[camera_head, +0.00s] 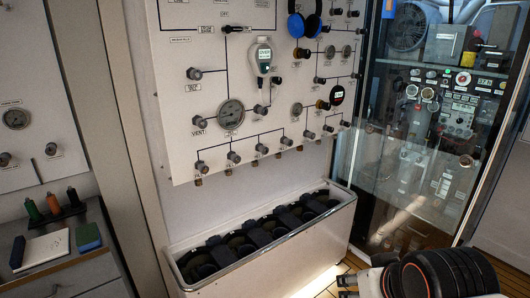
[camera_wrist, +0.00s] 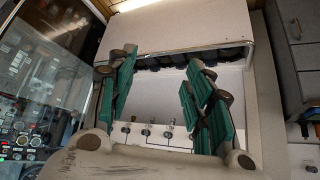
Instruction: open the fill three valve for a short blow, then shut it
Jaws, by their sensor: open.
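The fill panel (camera_head: 270,20) is a white board with lines and knobs. A row of several small grey valves runs along its lower edge, including one valve (camera_head: 261,149) third from the left. The labels are too small to read, so I cannot tell for sure which is fill three. The wrist view looks upside down at the panel. My gripper (camera_wrist: 160,64) is open and empty there, with its teal-padded fingers apart. Several valves, one of them a valve (camera_wrist: 147,133), show beyond and between the fingers, not touched.
A white open bin (camera_head: 265,252) with black cylinder-like shapes stands under the panel. A blue headset (camera_head: 305,22) and a green-grey handheld meter (camera_head: 263,57) hang on the panel. A glass cabinet (camera_head: 430,130) is on the right. A desk with a notebook (camera_head: 46,247) is at left.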

